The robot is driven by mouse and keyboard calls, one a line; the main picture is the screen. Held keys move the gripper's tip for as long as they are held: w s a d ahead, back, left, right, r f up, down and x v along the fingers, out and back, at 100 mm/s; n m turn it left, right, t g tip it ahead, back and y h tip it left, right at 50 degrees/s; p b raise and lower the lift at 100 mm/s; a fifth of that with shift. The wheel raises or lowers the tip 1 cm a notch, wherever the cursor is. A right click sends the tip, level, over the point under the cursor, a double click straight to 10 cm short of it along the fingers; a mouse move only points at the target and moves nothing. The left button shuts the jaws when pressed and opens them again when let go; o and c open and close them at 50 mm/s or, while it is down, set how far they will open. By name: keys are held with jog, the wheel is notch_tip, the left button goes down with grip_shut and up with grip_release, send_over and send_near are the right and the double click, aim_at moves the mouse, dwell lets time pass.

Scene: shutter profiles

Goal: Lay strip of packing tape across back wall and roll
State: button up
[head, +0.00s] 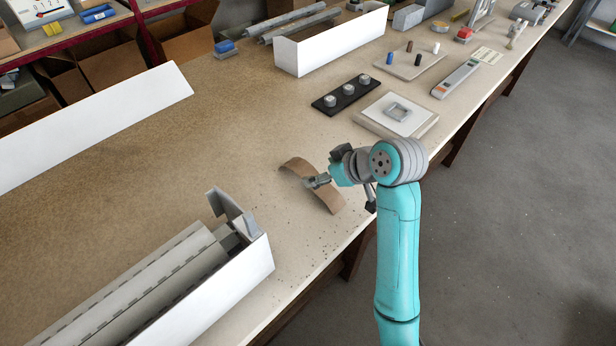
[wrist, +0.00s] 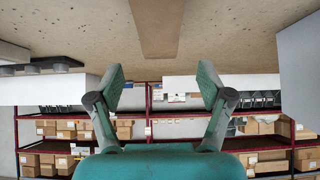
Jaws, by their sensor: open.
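A brown strip of packing tape (head: 297,168) is bowed near the table's front edge, beside my gripper (head: 316,182). It shows in the wrist view at the top centre (wrist: 157,28), beyond and between the spread fingertips. My gripper is open in the wrist view (wrist: 162,78), with nothing visible between its fingertips. I cannot tell whether the strip touches the table or a finger.
A white panel (head: 90,125) stands at the left. Behind my gripper are a black block with knobs (head: 347,95), a white plate with a square frame (head: 396,112) and another white box (head: 330,45). Bare table (head: 220,130) lies between the panel and my gripper.

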aim_at(308, 173)
jog(key=shift+x, duration=2.9)
jog(key=c, duration=0.8)
